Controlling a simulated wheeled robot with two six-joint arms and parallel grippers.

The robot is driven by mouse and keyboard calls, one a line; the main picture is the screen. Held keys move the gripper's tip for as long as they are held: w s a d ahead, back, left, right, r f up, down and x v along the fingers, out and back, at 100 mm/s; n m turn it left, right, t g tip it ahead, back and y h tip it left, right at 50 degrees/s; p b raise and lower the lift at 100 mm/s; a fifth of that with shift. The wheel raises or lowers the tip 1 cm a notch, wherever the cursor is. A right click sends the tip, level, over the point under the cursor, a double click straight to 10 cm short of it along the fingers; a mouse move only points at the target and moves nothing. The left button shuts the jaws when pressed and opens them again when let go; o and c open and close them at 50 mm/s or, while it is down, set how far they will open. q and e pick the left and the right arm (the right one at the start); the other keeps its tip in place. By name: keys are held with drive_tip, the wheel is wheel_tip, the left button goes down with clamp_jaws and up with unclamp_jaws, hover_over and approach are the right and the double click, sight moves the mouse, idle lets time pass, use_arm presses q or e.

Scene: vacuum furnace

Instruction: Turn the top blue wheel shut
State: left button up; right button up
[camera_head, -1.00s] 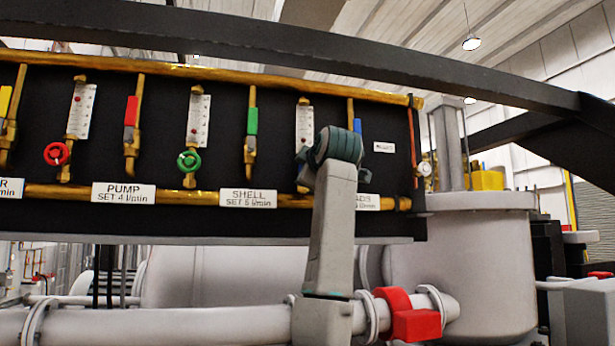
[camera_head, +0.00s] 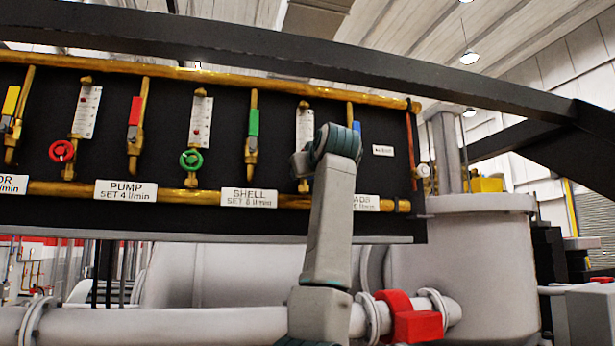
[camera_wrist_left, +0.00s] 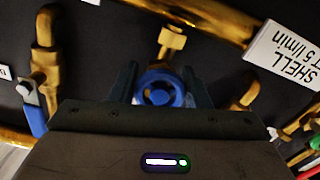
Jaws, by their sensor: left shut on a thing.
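The blue wheel (camera_wrist_left: 160,90) sits on a brass valve, between the two dark fingers of my left gripper (camera_wrist_left: 160,84) in the left wrist view. The fingers are shut on the wheel, one on each side. In the head view my left wrist covers the wheel and the gripper's fingers, in front of the panel's right part. A brass stem (camera_wrist_left: 172,42) runs from the wheel to a brass pipe. My right gripper is in neither view.
The black panel (camera_head: 225,105) also carries a red wheel (camera_head: 61,151), a green wheel (camera_head: 190,160) and coloured levers, including a blue lever (camera_head: 356,126) near my wrist. A dark beam (camera_head: 300,66) crosses above. A large pipe (camera_head: 200,325) runs below.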

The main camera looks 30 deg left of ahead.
use_arm(q)
drive_tip(key=shift+w+f+m, duration=0.1)
drive_tip(key=shift+f+m, duration=0.1)
drive_tip(key=shift+m, duration=0.5)
drive_tip(key=o, duration=1)
drive_tip(key=shift+r, duration=0.1)
drive_tip(key=b+v, duration=0.5)
drive_tip(key=v, duration=0.6)
